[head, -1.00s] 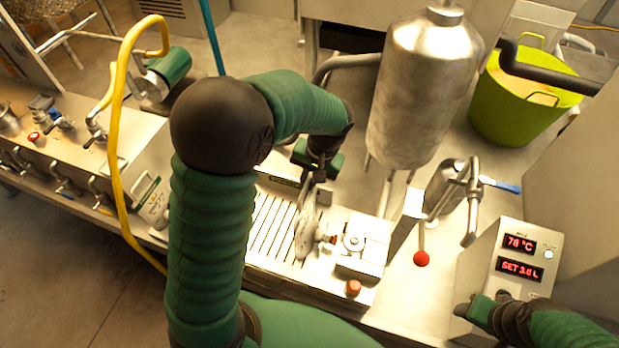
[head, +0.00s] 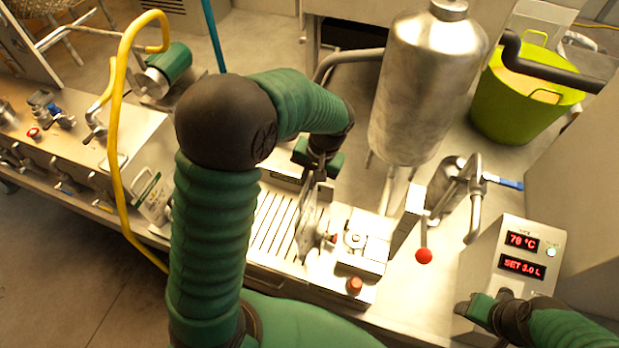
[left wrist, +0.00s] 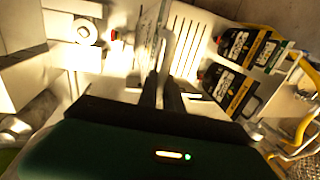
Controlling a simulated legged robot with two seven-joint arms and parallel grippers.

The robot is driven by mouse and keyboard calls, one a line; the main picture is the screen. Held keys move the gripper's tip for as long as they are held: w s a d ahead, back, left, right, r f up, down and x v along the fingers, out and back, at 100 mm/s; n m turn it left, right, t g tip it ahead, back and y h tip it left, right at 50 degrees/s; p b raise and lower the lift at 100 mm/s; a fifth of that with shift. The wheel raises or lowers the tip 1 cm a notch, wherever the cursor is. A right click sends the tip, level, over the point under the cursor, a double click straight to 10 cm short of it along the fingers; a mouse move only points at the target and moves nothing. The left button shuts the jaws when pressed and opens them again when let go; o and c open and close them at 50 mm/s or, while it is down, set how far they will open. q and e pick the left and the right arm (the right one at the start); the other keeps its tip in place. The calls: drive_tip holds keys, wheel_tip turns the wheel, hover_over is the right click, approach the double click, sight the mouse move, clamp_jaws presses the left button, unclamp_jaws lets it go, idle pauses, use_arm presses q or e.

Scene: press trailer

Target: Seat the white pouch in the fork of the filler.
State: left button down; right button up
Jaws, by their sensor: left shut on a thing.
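My left gripper (head: 318,177) is shut on the white pouch (head: 308,222), which hangs upright below it over the slatted drain tray (head: 270,228). The left wrist view shows the dark fingers (left wrist: 168,97) closed on the pouch's narrow top, with the pouch (left wrist: 152,50) seen nearly edge-on. The filler (head: 366,243), a pale metal block with a round fitting, stands just right of the pouch. The pouch's red-tipped side faces it. I cannot tell whether the pouch touches the fork. My right gripper (head: 480,305) is beside the display box; its jaws are unclear.
A steel tank (head: 420,90) stands behind the filler. A red-knobbed lever (head: 423,256) and a display box (head: 522,258) are to the right. A yellow hose (head: 117,130) arcs at left. Black-labelled packs (left wrist: 238,75) show beside the tray in the left wrist view.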

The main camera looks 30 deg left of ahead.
use_arm(q)
drive_tip(key=c, duration=1.4)
unclamp_jaws()
drive_tip(key=shift+c, duration=0.2)
drive_tip(key=b+v, duration=0.2)
drive_tip(key=v, duration=1.4)
drive_tip(key=shift+r, duration=0.35)
drive_tip(key=shift+w+d, duration=0.1)
